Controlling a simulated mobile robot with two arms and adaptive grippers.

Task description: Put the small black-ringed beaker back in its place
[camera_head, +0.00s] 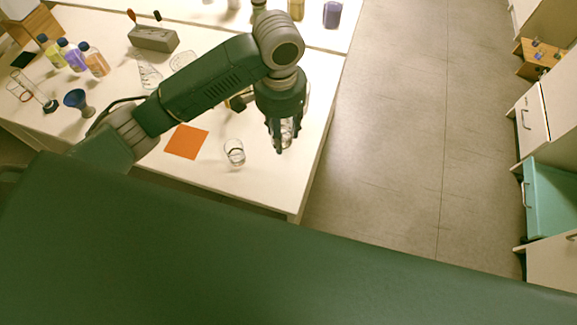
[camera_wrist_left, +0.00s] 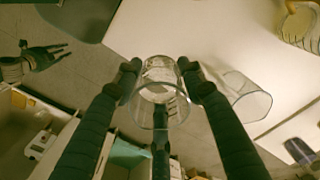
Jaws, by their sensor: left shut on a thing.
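My left gripper (camera_head: 281,150) is shut on a clear glass beaker (camera_head: 287,131), held near the table's right edge. In the left wrist view the beaker (camera_wrist_left: 160,112) sits between the fingers, with a thin dark band around it. A second clear beaker (camera_head: 235,153) stands on the table to the left, apart from the gripper; a dark line shows on it too. It also shows in the left wrist view (camera_wrist_left: 252,103). My right gripper (camera_wrist_left: 48,57) shows small at the left of the left wrist view, its fingers apart and empty.
An orange square mat (camera_head: 187,142) lies on the table (camera_head: 215,185), left of the standing beaker. Capped bottles (camera_head: 95,62), a blue funnel-like vessel (camera_head: 78,101) and a grey block (camera_head: 153,38) stand farther left. Open floor and drawers (camera_head: 550,200) lie right.

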